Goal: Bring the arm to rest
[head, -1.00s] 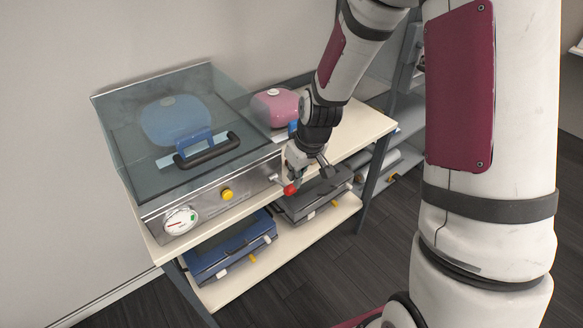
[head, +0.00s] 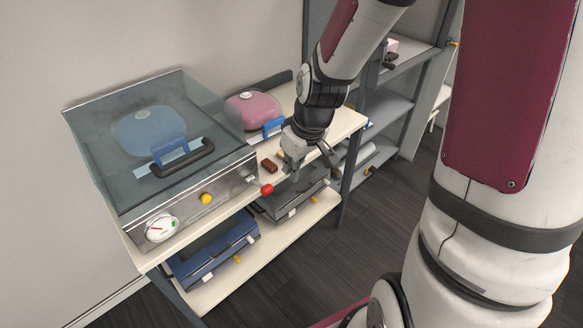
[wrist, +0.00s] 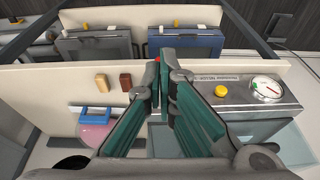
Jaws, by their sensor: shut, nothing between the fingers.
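My gripper (head: 306,176) hangs at the end of my arm, over the front edge of the bench, just right of the red knob (head: 267,189) in the head view. In the wrist view the two green-padded fingers (wrist: 163,78) come together near the tips, with nothing seen between them. The gripper looks apart from the knob in the head view. In the wrist view only a speck of red shows by the fingertips.
A glass-lidded case (head: 150,130) with a gauge (head: 161,228) and yellow knob (head: 207,199) stands left on the bench. A pink rounded object (head: 254,108) and a brown block (wrist: 125,80) are near. Cases (head: 213,252) fill the lower shelf; shelving stands right.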

